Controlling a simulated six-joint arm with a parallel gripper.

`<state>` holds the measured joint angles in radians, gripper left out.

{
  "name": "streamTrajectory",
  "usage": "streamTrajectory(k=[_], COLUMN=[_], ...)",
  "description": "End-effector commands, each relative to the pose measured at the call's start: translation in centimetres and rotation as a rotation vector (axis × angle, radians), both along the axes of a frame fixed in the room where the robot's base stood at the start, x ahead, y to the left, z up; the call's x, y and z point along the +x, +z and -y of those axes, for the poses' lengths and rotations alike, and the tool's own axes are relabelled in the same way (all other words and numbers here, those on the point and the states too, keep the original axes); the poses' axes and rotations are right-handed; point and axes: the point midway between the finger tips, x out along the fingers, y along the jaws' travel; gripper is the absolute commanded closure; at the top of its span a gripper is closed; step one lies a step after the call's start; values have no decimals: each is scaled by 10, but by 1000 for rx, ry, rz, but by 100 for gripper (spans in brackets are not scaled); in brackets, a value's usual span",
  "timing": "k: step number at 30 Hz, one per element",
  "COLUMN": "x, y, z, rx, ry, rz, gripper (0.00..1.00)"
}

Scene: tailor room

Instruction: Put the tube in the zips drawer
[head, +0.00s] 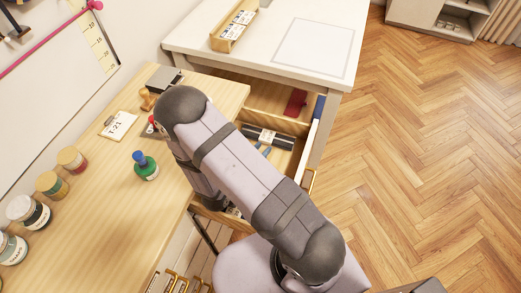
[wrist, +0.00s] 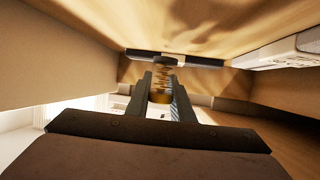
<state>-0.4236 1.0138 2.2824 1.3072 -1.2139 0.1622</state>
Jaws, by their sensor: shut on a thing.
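My gripper (wrist: 160,88) shows in the wrist view, its two dark fingers shut on a small brown-gold cylinder with dark bands, which I take to be the tube (wrist: 161,82). Pale wooden surfaces lie on both sides of it and above it. In the head view my arm hides the gripper and the tube. An open wooden drawer (head: 309,150) stands out to the right of the arm. It holds a dark roll with a white label (head: 268,137) and a red item (head: 295,102). I cannot read a drawer name.
The desk (head: 105,205) at left carries a green bottle with a blue top (head: 146,166), several jars (head: 28,212) and a clipboard (head: 119,125). A white-topped table (head: 200,35) stands behind the drawer. The floor at right is clear.

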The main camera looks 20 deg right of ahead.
Motion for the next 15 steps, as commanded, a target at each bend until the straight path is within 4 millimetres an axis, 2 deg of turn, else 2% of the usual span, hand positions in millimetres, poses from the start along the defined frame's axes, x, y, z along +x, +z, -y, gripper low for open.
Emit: streamTrajectory(k=[14, 15], x=[0, 0], y=[-11, -11], z=[0, 0], rx=[0, 0], ry=[0, 0], rz=[0, 0], gripper=[100, 74])
